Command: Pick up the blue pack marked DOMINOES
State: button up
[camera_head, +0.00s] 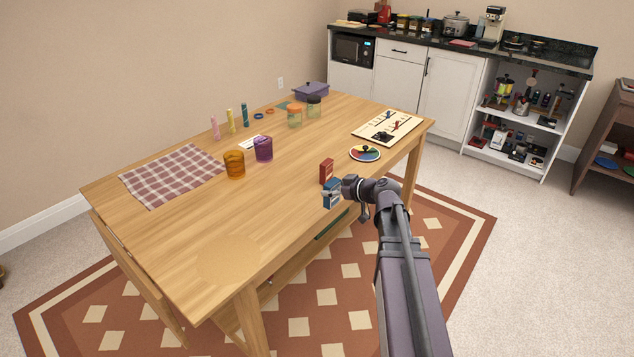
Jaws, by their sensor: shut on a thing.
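The blue pack (332,195) is at the near right edge of the wooden table, upright, with a pale label too small to read. My gripper (338,190) reaches it from the right and is shut on it. The fingers are small and partly hidden in this view. I cannot tell whether the pack touches the tabletop. A red pack (326,171) stands just behind the blue one on the table (208,222).
A round coloured spinner (365,153) and a game board (388,127) lie farther back on the table. An orange cup (234,164), a purple cup (264,149) and a checked cloth (172,176) are to the left. The near left tabletop is clear.

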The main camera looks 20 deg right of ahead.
jog(key=shift+s+d+r, duration=0.2)
jog(key=shift+s+d, duration=0.95)
jog(key=shift+s, duration=0.2)
